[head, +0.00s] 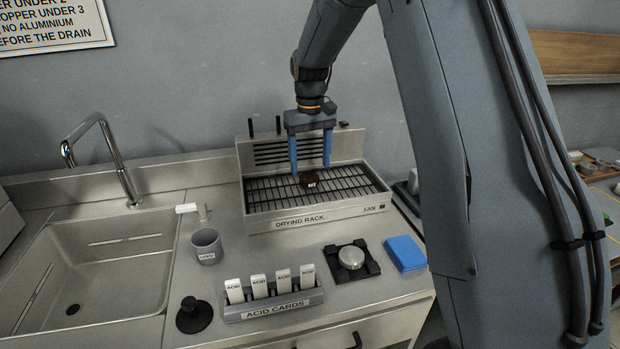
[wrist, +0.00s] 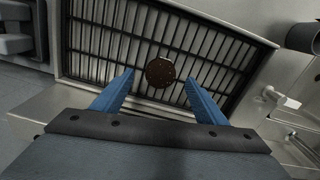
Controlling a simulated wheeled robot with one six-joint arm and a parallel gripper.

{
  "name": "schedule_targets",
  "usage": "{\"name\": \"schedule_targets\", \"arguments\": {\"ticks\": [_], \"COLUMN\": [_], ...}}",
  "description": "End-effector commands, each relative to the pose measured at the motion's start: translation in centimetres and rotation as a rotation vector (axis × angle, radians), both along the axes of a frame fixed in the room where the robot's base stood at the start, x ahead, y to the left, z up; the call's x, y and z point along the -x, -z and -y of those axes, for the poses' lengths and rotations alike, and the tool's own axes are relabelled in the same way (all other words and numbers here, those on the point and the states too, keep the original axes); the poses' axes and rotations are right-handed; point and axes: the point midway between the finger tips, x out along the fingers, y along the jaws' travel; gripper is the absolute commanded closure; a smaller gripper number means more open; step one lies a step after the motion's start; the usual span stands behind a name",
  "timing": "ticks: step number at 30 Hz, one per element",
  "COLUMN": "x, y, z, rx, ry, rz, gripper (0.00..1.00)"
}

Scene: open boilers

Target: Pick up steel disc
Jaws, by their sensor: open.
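A small dark brown disc (head: 309,180) with a pale label lies on the grille of the drying rack (head: 300,221). It also shows in the wrist view (wrist: 160,72), round and rusty-looking, against the black bars. I cannot tell from its surface whether it is steel. My gripper (head: 310,168) points down over the rack with its two blue fingers apart. In the wrist view the disc appears between and just beyond the fingertips, with space on both sides. Nothing is held. A silver, rounded disc-like piece (head: 351,257) sits in a black holder on the counter.
The rack has a raised back panel (head: 290,150) behind the grille. In front stand an acid card holder (head: 272,309), a grey cup (head: 206,246), a black knob-like object (head: 193,316) and a blue block (head: 405,253). A sink (head: 85,270) is at left.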

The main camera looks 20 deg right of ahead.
Motion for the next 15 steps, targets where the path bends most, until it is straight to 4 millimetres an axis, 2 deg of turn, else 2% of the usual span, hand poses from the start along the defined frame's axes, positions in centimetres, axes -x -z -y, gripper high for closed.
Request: {"name": "schedule_targets", "arguments": {"ticks": [7, 15], "x": [-0.1, -0.2], "y": [3.2, 4.0], "z": [-0.2, -0.2], "rx": [0.000, 0.000], "ry": [0.000, -0.001], "rz": [-0.004, 0.000], "gripper": [0.33, 0.33]}}
